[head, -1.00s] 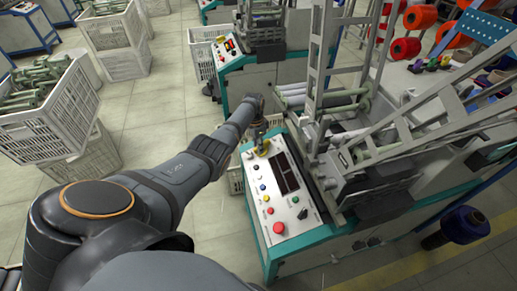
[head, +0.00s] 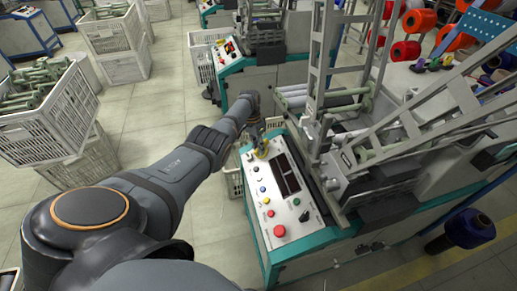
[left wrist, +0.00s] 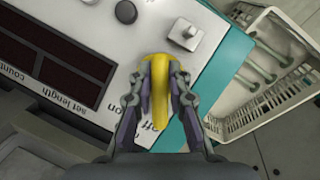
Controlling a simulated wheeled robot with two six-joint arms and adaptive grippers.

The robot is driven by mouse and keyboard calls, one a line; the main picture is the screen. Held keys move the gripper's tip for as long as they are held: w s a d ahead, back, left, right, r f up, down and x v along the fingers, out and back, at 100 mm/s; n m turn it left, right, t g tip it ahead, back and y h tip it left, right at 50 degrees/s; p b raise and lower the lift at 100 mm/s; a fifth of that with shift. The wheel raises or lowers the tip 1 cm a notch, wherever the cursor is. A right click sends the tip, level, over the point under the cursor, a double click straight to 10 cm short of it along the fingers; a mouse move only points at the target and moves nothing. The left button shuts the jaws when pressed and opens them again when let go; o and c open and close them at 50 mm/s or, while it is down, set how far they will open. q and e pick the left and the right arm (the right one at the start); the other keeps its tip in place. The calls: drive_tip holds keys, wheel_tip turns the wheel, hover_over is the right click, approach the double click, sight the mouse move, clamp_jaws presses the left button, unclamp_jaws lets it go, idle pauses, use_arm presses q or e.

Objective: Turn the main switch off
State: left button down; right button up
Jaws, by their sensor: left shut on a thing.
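The main switch has a yellow handle (left wrist: 160,88) on the white control panel, beside printed "on" and "off" labels partly covered by my gripper. In the head view the yellow handle (head: 262,154) is small at the panel's far end. My left gripper (left wrist: 160,76) is shut on the handle, one finger on each side; it also shows in the head view (head: 258,143). The panel (head: 288,212) also bears a dark display, small coloured buttons and a red button (head: 280,231). My right gripper is not in view.
The winding machine's metal frame (head: 320,95) rises right beside the panel. In the wrist view, a grey toggle (left wrist: 185,33) and a black knob (left wrist: 126,12) stand near the handle. A pale crate (left wrist: 262,75) is beyond the teal edge. Crates of bobbins (head: 45,110) stand left.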

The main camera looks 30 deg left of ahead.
use_arm(q)
drive_tip(key=c, duration=1.3)
unclamp_jaws()
drive_tip(key=v, duration=1.2)
